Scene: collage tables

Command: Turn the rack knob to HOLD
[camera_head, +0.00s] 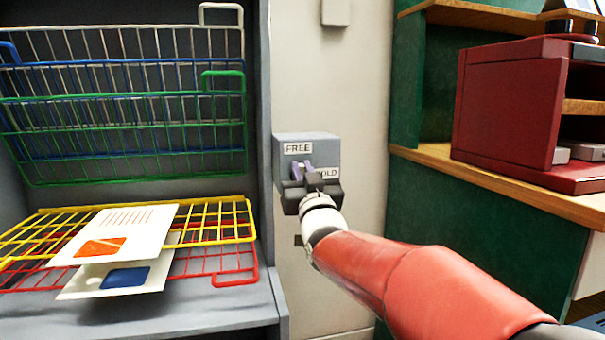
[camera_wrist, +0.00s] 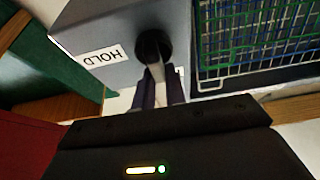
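The rack knob (camera_wrist: 152,46) is a round black hub with a pale handle on the front of a grey box (camera_head: 322,148). The box carries a FREE label (camera_head: 298,148) at upper left and a HOLD label (camera_head: 328,172) at lower right, partly covered by my gripper.
Left of the box is a grey cabinet with a green wire rack (camera_head: 125,182) raised upright and yellow (camera_head: 236,207) and red (camera_head: 235,284) racks lying flat, two printed sheets on them. A dark red cabinet (camera_head: 508,105) stands on a wooden shelf at right.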

